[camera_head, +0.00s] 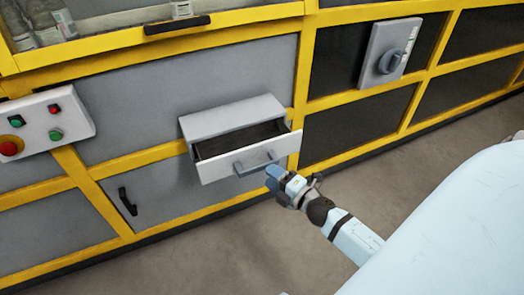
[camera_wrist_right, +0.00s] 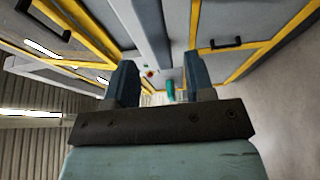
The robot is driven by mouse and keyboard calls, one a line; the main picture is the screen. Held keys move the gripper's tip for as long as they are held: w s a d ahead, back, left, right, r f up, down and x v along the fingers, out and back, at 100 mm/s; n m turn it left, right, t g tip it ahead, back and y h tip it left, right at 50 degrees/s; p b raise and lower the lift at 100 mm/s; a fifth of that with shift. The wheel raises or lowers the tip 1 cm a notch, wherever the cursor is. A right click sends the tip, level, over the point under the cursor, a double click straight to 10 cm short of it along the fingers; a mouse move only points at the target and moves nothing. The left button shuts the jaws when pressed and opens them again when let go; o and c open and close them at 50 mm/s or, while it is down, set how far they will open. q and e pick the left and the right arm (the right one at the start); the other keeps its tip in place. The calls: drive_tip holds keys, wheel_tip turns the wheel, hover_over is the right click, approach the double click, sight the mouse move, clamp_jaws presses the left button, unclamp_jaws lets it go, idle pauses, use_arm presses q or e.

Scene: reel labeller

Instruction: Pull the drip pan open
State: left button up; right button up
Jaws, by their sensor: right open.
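The drip pan (camera_head: 221,167) is a light grey drawer in a grey housing (camera_head: 230,116) on the lower front of the machine. It stands partly open, and its dark inside shows. A blue-grey bar handle (camera_head: 254,164) is on its front. My right gripper (camera_head: 272,174) is at the right end of the handle in the head view. I cannot tell whether it touches the handle. In the right wrist view its two dark fingers (camera_wrist_right: 163,82) are apart, with no handle clearly seen between them. My left gripper is not in view.
The machine has yellow frame bars (camera_head: 302,75) and grey panels. A control box (camera_head: 45,122) with red and green buttons is at left. A black door handle (camera_head: 128,201) is below the pan's left. A rotary switch (camera_head: 390,60) is at upper right. Bare floor (camera_head: 225,255) lies in front.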

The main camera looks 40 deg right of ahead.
drive_tip(key=s+d, duration=0.1)
drive_tip(key=s, duration=0.7)
drive_tip(key=shift+d, duration=0.15)
drive_tip(key=shift+s, duration=0.1)
